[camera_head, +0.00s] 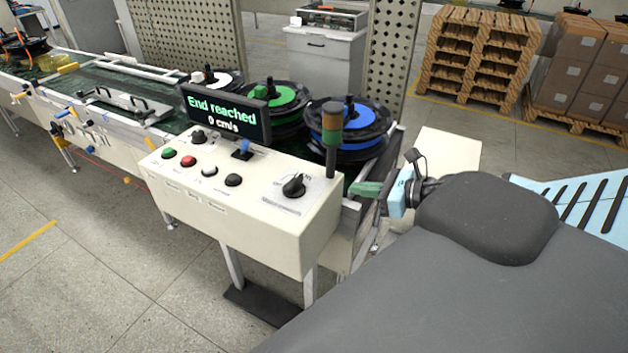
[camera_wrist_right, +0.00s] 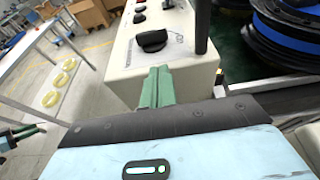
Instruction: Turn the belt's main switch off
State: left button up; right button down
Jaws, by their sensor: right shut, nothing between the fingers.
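The main switch (camera_head: 294,186) is a black rotary knob on the right end of the cream control box (camera_head: 250,235). It also shows in the right wrist view (camera_wrist_right: 152,41), just beyond my fingertips. The printed words beside it are too small to read surely. My right gripper (camera_head: 368,189) has green fingers, is shut and empty, and is to the right of the box, apart from the knob. In the right wrist view its closed fingers (camera_wrist_right: 157,84) point toward the knob. A display (camera_head: 225,113) above the box reads "End reached 0 cm/s". My left gripper is not in the head view.
The box also carries a green button (camera_head: 169,153), a red button (camera_head: 189,161) and several black knobs. A signal post (camera_head: 331,135) stands behind the main switch. Wheel hubs with green (camera_head: 279,96) and blue (camera_head: 352,112) parts sit on the belt behind. Pallets (camera_head: 478,55) stand far back.

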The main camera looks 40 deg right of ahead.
aim_at(301, 180)
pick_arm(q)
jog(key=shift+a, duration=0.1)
pick_arm(e)
jog(key=shift+s+d, duration=0.15)
jog(key=shift+s, duration=0.25)
jog(key=shift+w, duration=0.1)
